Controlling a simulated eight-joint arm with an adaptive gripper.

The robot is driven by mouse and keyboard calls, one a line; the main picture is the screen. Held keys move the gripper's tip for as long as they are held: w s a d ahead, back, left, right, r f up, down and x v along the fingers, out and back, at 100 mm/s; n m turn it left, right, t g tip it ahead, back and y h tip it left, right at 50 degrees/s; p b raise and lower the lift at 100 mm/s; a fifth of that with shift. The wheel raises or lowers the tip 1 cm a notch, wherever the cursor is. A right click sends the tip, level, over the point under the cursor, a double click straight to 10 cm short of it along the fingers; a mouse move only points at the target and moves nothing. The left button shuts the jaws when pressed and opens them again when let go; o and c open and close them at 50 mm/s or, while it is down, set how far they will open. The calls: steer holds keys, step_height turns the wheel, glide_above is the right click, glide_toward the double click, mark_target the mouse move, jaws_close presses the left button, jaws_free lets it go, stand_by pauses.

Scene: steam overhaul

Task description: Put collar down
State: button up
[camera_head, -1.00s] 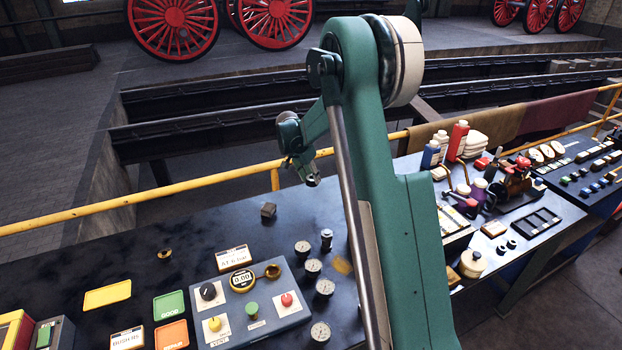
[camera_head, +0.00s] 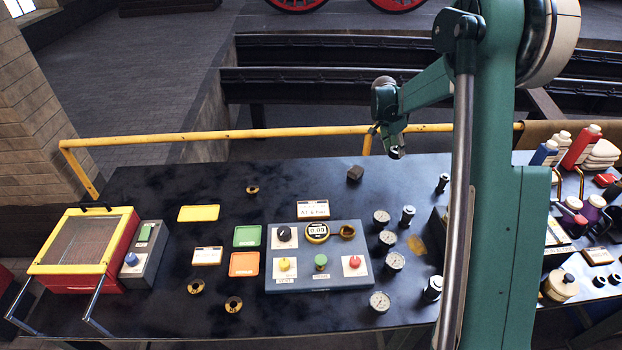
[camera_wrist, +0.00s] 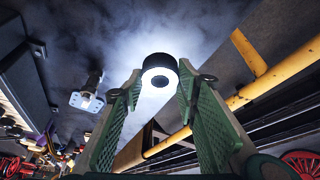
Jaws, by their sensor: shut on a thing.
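My gripper (camera_wrist: 160,90) is shut on a short round collar (camera_wrist: 160,66), with a dark side, a bright end face and a dark hole in the middle. The collar sits between the green finger pads in the wrist view. In the head view my gripper (camera_head: 395,150) hangs near the table's back edge, by the yellow rail, and the collar is too small to make out clearly. A dark block (camera_head: 355,174) stands on the table just left of and below my gripper.
The dark table (camera_head: 130,210) has a grey control panel (camera_head: 300,285), several gauges (camera_head: 381,217), brass rings (camera_head: 252,189) and yellow, green and orange (camera_head: 244,264) pads. A red and yellow box (camera_head: 85,240) stands left. A yellow rail (camera_head: 200,137) runs behind. The back left is mostly clear.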

steer(key=s+a+n+t, duration=0.1)
steer(key=a+n, duration=0.3)
steer(key=a, duration=3.1)
steer(key=shift+a+r+y, duration=0.15)
steer(key=shift+a+y, duration=0.2)
steer(key=shift+y, duration=0.05)
steer(key=shift+f+b, duration=0.3)
steer(key=shift+f, duration=2.85)
steer(key=shift+f, duration=1.85)
steer(key=shift+f, duration=0.15)
steer(key=o, duration=1.1)
